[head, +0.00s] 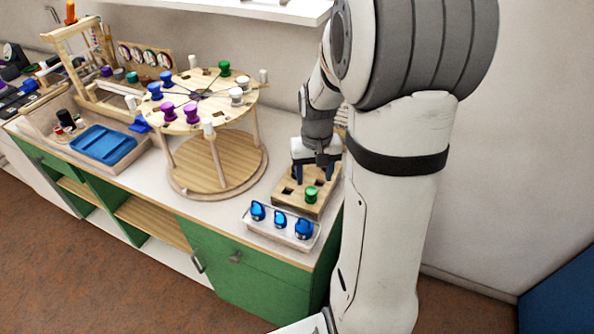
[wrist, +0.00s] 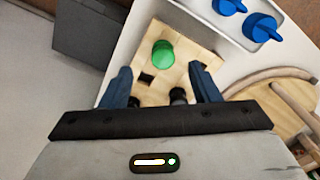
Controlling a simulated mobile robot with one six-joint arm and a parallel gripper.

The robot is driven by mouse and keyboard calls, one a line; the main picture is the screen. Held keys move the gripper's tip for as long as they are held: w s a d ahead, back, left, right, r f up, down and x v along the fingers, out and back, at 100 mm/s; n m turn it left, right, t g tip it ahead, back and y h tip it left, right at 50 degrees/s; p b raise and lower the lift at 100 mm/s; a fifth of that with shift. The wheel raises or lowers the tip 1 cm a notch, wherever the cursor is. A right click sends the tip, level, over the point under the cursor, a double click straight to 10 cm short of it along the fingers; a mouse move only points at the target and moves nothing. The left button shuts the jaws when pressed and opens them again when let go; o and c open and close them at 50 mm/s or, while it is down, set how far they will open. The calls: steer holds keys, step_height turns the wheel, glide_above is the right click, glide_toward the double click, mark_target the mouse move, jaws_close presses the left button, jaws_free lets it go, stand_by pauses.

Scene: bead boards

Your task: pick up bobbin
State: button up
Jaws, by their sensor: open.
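A green bobbin (head: 311,194) stands upright on a square wooden board (head: 284,203) with dark square holes. In the wrist view the green bobbin (wrist: 163,54) is beyond my fingertips, not between them. My gripper (head: 314,176) points down over the back part of the board, behind the bobbin and apart from it. My gripper (wrist: 161,80) is open. Two dark round shapes show low between the fingers; I cannot tell what they are. More bobbins stand on the round wooden stand, among them purple (head: 168,109), blue (head: 154,91), green (head: 224,69) and white (head: 236,97).
A clear tray (head: 262,228) with blue-topped pieces (head: 280,218) lies in front of the board, near the counter's edge. The round two-level stand (head: 210,175) is to the left. A wooden box with a blue tray (head: 103,144) is farther left. A wall rises behind.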

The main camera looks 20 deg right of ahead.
mark_target(311, 191)
steer(key=f, duration=0.7)
steer(key=shift+w+a+f, duration=0.1)
steer(key=shift+w+f, duration=0.15)
steer(key=shift+w, duration=0.15)
steer(key=shift+c, duration=0.4)
steer(key=c, duration=1)
